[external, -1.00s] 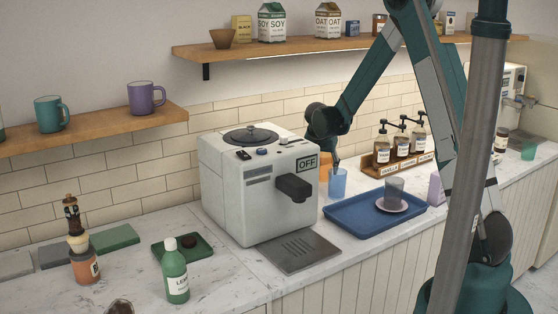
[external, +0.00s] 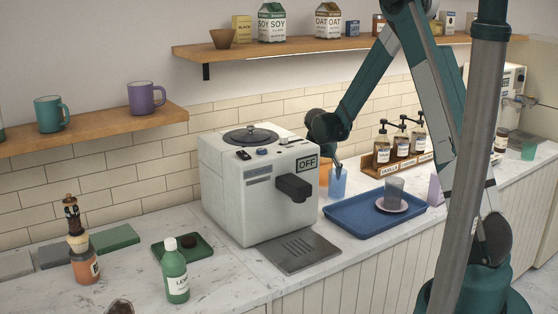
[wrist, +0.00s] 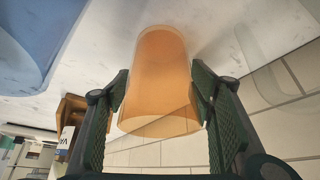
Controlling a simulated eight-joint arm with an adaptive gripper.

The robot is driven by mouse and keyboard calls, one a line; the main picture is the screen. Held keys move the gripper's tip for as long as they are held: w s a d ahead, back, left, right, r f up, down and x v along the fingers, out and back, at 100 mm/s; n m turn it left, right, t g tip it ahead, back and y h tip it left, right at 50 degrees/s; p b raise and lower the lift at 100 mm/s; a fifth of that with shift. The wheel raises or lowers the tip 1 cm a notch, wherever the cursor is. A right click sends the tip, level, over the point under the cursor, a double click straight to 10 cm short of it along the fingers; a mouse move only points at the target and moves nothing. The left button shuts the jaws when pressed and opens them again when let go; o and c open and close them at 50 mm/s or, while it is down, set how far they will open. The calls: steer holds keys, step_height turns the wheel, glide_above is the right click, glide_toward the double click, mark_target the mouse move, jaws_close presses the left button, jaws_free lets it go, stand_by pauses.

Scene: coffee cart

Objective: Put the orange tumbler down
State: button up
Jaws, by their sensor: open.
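The orange tumbler (external: 324,176) stands on the counter behind the blue tumbler (external: 338,183), beside the coffee machine, and is partly hidden in the external view. In the wrist view the orange tumbler (wrist: 160,80) is between the two finger pads of my gripper (wrist: 160,100), its narrow end against the pale counter. The pads are spread around it, with a gap at least on the left side; contact on the right is hard to tell. In the external view my gripper (external: 336,163) is small and partly hidden at the tumblers.
The coffee machine (external: 240,190) is close on the left. A blue tray (external: 350,222) with a grey tumbler on a saucer lies in front. The syrup bottle rack (external: 385,169) stands to the right, and the tiled wall (external: 130,180) is behind.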

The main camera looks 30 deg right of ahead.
mark_target(322, 166)
steer(key=shift+r, duration=0.2)
steer(key=p+v, duration=0.1)
steer(key=v, duration=1.1)
stand_by(0.9)
